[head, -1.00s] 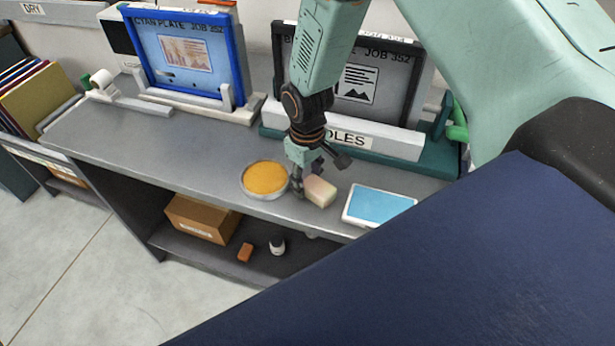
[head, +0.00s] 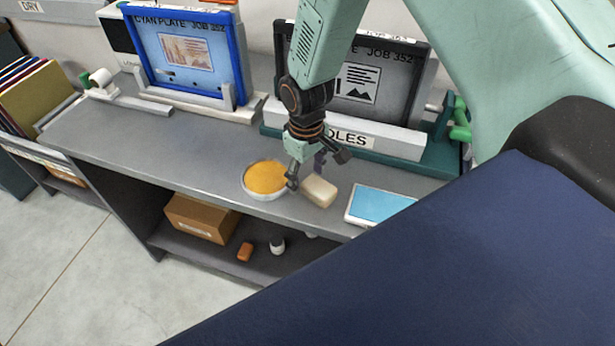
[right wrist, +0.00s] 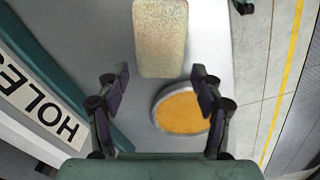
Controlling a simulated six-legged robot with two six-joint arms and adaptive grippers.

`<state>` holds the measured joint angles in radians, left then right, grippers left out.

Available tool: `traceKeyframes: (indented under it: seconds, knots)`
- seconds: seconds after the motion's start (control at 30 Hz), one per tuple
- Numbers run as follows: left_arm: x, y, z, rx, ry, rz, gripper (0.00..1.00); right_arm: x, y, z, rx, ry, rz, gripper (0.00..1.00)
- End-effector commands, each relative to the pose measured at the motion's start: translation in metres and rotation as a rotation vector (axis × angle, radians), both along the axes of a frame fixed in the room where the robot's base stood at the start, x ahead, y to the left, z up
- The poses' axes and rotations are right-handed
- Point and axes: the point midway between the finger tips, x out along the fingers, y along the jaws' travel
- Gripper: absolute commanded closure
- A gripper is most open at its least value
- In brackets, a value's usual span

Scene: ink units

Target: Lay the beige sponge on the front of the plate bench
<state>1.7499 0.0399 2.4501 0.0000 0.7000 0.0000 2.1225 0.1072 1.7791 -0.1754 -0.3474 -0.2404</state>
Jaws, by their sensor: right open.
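The beige sponge (head: 320,191) lies on the front part of the grey plate bench (head: 140,158), between a round dish and a blue-topped pad. My right gripper (head: 314,172) is open just above and behind the sponge, with its fingers spread. In the right wrist view the sponge (right wrist: 160,38) sits beyond the open fingertips (right wrist: 160,78), not clasped by them. My left gripper is not in view.
The round dish with orange filling (head: 265,178) is close on the left, the blue-topped pad (head: 378,205) on the right. Framed plates, one blue (head: 190,55) and one dark (head: 365,85), stand behind. A cardboard box (head: 202,217) sits on the lower shelf. The bench's left part is clear.

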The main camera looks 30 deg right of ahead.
Motion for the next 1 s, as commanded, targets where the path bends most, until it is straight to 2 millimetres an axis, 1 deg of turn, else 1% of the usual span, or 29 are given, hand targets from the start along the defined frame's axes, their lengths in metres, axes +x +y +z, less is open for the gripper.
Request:
traceKeyframes:
  seconds: [0.3, 0.4, 0.5, 0.6, 0.7, 1.0]
  knots:
    - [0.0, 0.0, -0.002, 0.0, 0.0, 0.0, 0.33, 0.001, 0.0, 0.063, 0.001, -0.003, 0.0, 0.33]
    - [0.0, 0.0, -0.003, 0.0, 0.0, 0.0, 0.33, 0.001, 0.0, 0.081, 0.0, -0.004, -0.001, 0.33]
    - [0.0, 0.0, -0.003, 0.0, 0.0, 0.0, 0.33, 0.001, 0.0, 0.095, 0.001, -0.002, -0.001, 0.33]
    - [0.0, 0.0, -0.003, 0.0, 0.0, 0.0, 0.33, 0.0, 0.001, 0.103, 0.0, -0.001, -0.001, 0.33]
    - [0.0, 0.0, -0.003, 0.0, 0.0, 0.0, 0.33, 0.0, 0.001, 0.108, 0.001, 0.0, -0.001, 0.33]
    - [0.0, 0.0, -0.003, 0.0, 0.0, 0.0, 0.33, 0.0, 0.0, 0.109, 0.001, 0.0, -0.001, 0.33]
